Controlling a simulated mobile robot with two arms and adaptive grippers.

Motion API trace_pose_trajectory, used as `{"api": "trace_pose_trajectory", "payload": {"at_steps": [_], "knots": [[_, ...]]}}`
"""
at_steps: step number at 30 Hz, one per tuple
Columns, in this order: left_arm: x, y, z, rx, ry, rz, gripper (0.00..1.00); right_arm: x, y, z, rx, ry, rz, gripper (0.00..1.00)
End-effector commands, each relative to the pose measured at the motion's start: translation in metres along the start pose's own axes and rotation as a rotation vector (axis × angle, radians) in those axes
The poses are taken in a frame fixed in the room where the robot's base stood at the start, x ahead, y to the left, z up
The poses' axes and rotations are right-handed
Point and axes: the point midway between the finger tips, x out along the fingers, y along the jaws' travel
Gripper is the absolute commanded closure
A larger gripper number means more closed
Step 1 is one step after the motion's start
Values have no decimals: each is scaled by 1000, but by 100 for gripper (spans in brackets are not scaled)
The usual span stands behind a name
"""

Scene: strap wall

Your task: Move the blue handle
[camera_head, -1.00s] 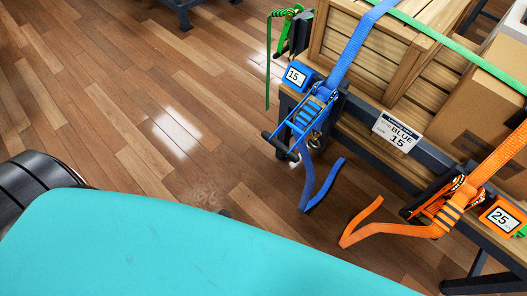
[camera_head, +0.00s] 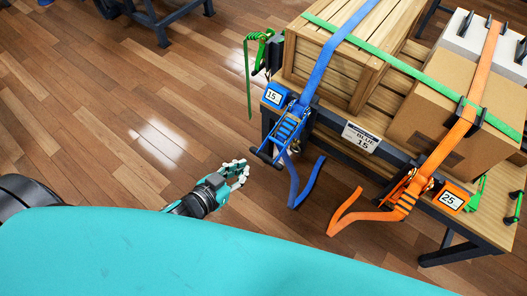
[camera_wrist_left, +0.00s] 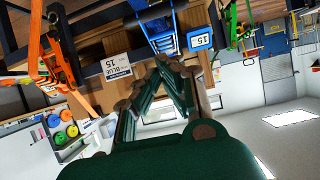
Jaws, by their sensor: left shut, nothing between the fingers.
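The blue ratchet handle (camera_head: 265,155) juts out from the front of the strapped bench, with a dark grip at its end and a blue strap (camera_head: 330,45) running up over the wooden crate. A loose blue strap tail (camera_head: 305,185) hangs below it. My left gripper (camera_head: 243,172) is shut and empty, to the lower left of the handle and apart from it in the head view. In the left wrist view the gripper's fingers (camera_wrist_left: 172,65) meet below the blue ratchet (camera_wrist_left: 163,35). My right gripper is not in view.
An orange ratchet (camera_head: 405,195) with a loose tail is on the right, beside a 25 display (camera_head: 451,199). A 15 display (camera_head: 275,95) and a green ratchet (camera_head: 262,42) are on the left. A cardboard box (camera_head: 440,110) stands on the bench.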

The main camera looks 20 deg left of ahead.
Motion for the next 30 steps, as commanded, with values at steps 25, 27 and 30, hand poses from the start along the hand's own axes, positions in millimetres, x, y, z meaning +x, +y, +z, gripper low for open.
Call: {"api": "trace_pose_trajectory", "payload": {"at_steps": [25, 27, 30], "knots": [[125, 0, 28, 0, -1, -1, 100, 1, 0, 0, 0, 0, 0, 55], [126, 0, 29, 1, 0, -1, 100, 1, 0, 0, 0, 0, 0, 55], [127, 0, 30, 1, -1, -1, 100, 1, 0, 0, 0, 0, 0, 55]]}}
